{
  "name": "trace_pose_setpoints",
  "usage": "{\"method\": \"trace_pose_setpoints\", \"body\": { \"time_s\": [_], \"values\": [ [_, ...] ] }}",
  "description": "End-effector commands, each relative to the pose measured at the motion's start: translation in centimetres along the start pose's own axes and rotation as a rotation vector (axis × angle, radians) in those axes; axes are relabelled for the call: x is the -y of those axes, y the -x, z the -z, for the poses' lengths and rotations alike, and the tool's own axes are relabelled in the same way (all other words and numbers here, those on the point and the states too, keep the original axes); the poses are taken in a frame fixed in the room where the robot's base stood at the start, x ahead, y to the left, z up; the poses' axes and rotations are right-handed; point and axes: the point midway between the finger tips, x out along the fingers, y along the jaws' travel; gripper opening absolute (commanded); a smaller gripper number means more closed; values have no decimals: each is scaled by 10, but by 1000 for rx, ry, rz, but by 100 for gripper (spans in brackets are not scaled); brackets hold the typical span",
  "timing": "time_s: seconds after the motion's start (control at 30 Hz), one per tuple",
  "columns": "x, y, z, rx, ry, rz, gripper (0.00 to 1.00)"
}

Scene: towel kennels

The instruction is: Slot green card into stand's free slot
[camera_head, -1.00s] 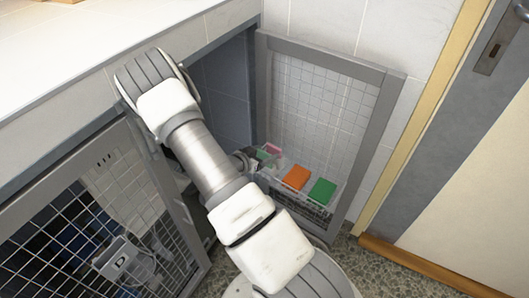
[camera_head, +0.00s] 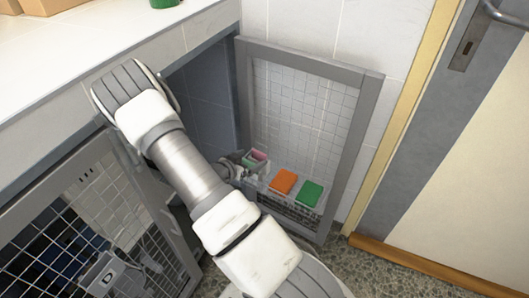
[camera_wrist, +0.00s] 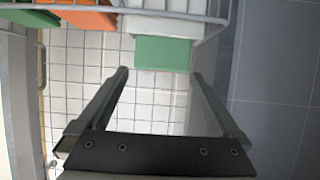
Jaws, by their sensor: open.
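A green card (camera_wrist: 163,52) shows in the wrist view at the front of a pale holder (camera_wrist: 165,24), which may be the stand. My gripper (camera_wrist: 159,75) is open and empty; the card is just ahead of its fingertips, in line with the space between them. In the head view my gripper is mostly hidden behind my arm, beside the left end of the wire basket. A pink piece (camera_head: 258,155) with a green edge shows there. The stand's slots cannot be made out.
An orange block (camera_head: 283,181) and a green block (camera_head: 310,194) sit in the wire basket on the open mesh door (camera_head: 362,125). The kennel wall (camera_wrist: 275,50) is close on the right in the wrist view. Another mesh door (camera_head: 160,215) stands at left.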

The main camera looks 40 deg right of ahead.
Motion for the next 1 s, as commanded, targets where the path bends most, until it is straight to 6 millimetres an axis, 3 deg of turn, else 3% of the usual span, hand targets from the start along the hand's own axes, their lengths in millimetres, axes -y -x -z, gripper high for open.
{"method": "trace_pose_setpoints", "body": {
  "time_s": [0.2,0.6,0.8,1.0],
  "values": [
    [-4,18,40,-1,0,-1,100],
    [-87,22,88,0,0,-4,100],
    [-109,23,101,-1,0,-2,100],
    [-114,23,104,0,0,1,100]
  ]
}}
